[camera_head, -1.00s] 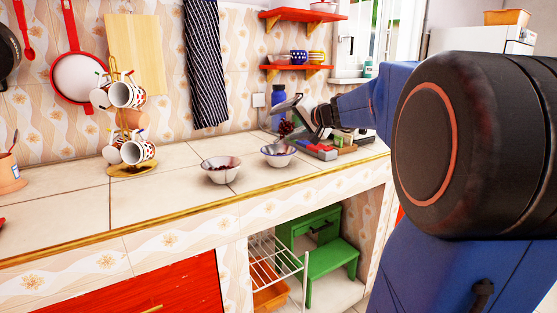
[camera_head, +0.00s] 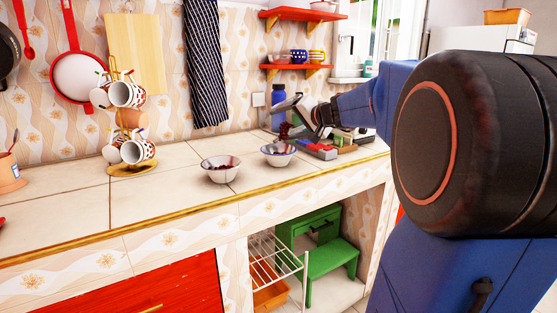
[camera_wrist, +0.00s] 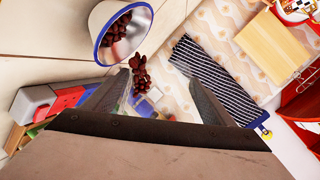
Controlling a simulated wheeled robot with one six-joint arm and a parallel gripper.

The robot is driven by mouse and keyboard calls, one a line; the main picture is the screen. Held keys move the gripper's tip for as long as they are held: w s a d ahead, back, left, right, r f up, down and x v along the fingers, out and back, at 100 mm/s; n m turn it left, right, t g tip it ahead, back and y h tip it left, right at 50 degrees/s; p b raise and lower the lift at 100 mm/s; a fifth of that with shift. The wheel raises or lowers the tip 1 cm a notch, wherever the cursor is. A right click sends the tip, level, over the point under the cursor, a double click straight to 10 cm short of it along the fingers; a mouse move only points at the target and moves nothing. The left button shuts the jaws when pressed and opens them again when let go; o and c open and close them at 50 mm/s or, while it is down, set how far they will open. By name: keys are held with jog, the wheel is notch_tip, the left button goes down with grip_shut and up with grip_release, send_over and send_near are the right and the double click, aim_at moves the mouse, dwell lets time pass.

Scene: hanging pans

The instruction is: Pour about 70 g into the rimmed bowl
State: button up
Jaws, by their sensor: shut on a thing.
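The rimmed bowl (camera_head: 280,163), pale with a blue rim, stands on the counter; it also shows in the wrist view (camera_wrist: 142,28). Dark red pieces (camera_wrist: 117,26) lie in it. My gripper (camera_head: 297,117) is above and just right of this bowl, tilted, and shut on a see-through vessel; the gripper also shows in the wrist view (camera_wrist: 158,77). The vessel's outline is hard to make out between the fingers. More dark red pieces (camera_wrist: 139,76) trail from between the fingers towards the bowl. They also show under my gripper in the head view (camera_head: 284,131).
A second pale bowl (camera_head: 220,175) with dark pieces stands left of the rimmed one. A mug tree (camera_head: 132,171) is farther left.

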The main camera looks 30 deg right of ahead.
aim_at(290, 117)
jog(key=shift+w+d+r+m+g+y, duration=0.25)
jog(key=shift+w+d+m+g+y, duration=0.15)
jog(key=shift+w+d+m+g, duration=0.35)
jog(key=shift+d+m, duration=0.1)
jog(key=shift+m, duration=0.15)
